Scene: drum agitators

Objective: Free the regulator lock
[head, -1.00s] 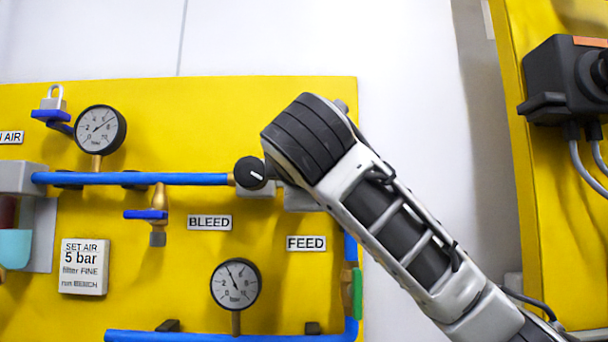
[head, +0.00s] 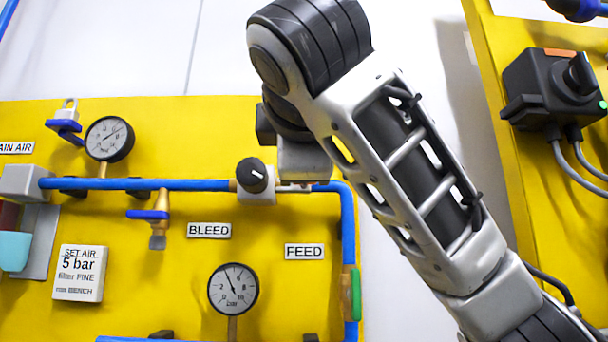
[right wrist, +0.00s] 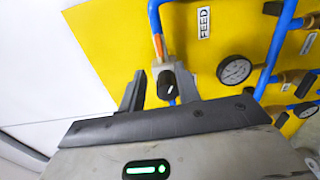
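The regulator (head: 262,197) is a grey body with a round black knob (head: 252,175) bearing a white mark. It sits on the blue pipe on the yellow panel, above and between the BLEED and FEED labels. In the right wrist view the knob (right wrist: 168,84) shows between the two dark fingers of my right gripper (right wrist: 161,82). The fingers are apart, and I see no contact with the knob. In the head view my right gripper (head: 295,150) is up and right of the knob, partly hidden by my arm. My left gripper is not in view.
Two gauges (head: 109,139) (head: 233,289), the blue bleed handle (head: 149,215) and a green handle (head: 356,294) are near the pipes. A black switch box (head: 553,92) is at the right.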

